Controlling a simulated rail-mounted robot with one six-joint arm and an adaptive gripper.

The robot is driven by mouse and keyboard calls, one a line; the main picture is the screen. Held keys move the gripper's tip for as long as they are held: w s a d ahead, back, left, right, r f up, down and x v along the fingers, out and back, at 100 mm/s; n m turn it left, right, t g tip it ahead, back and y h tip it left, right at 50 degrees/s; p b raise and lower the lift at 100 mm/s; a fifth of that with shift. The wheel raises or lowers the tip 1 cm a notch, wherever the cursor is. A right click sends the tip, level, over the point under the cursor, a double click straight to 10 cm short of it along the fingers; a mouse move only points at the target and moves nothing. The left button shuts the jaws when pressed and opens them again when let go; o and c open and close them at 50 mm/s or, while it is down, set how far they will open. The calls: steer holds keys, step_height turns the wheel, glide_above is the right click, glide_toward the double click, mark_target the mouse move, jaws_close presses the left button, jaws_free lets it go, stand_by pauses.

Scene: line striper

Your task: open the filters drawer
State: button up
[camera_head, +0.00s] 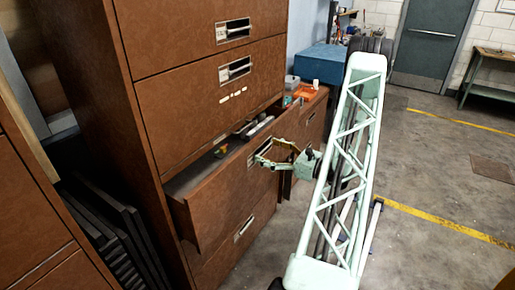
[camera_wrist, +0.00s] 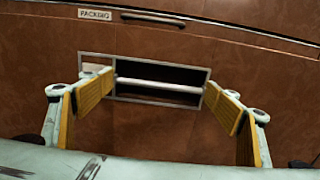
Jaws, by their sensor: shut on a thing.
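A brown drawer (camera_head: 218,205) stands pulled out of the tall brown cabinet, with small items lying inside it. I cannot read a filters label on its front. My gripper (camera_head: 268,155) is at this drawer's front, its yellow-padded fingers on its handle. In the wrist view, the fingers of my gripper (camera_wrist: 158,92) stand on either side of the framed recess with a pale bar handle (camera_wrist: 160,85), shut on the handle. The left end of the frame is partly hidden by a finger. A label reading PACKING (camera_wrist: 95,14) shows above it, beside another handle (camera_wrist: 152,18).
Closed drawers (camera_head: 215,85) are above the open one, and another closed drawer (camera_head: 240,240) is below. A blue box (camera_head: 322,62) and an orange tray (camera_head: 305,92) stand beyond the cabinet. Dark panels (camera_head: 115,235) lean at the left. The floor (camera_head: 420,175) at the right is clear.

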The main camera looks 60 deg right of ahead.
steer(key=s, duration=1.9)
steer(key=shift+s, duration=0.3)
steer(key=shift+a, duration=0.1)
steer(key=o, duration=1.2)
steer(key=shift+c, duration=0.2)
steer(key=shift+s, duration=0.1)
steer(key=s, duration=1.1)
steer(key=shift+s, duration=0.4)
steer(key=shift+w, duration=0.1)
